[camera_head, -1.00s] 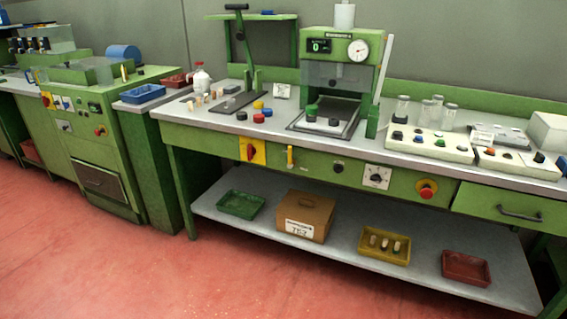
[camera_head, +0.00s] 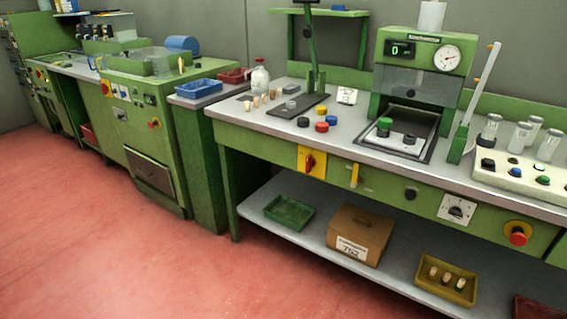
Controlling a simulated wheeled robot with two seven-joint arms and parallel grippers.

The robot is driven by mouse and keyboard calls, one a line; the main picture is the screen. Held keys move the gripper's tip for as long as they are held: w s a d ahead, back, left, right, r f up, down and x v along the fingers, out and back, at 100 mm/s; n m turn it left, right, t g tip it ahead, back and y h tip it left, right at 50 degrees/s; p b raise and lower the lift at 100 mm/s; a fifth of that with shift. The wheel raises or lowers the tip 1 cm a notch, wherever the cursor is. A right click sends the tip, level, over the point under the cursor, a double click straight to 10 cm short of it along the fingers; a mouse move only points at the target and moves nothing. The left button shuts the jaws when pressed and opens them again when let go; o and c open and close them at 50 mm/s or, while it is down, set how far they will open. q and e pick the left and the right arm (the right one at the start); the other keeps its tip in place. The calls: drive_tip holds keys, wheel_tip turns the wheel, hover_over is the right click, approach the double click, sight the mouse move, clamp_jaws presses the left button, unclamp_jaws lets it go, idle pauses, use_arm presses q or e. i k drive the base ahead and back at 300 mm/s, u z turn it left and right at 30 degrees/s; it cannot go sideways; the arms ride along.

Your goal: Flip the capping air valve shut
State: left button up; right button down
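A small yellow lever (camera_head: 354,175), which looks like the air valve handle, is on the green front panel of the capping bench (camera_head: 380,184). The lever stands nearly upright, and a short grey fitting shows just right of it. The capping press (camera_head: 419,75) stands on the bench top above and to the right, with a lit display and a round gauge. Neither of my grippers is in view, so nothing of mine is at the lever.
A red rotary switch on a yellow plate (camera_head: 311,160) is left of the lever. A black knob (camera_head: 410,194), a dial (camera_head: 456,208) and a red stop button (camera_head: 518,234) are to its right. A lower shelf (camera_head: 315,255) holds trays and a box. The red floor in front is clear.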

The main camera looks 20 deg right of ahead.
sight(353, 184)
drive_tip(key=u, duration=0.3)
drive_tip(key=i, duration=0.9)
drive_tip(key=z, duration=0.85)
drive_tip(key=i, duration=0.6)
drive_tip(key=z, duration=0.65)
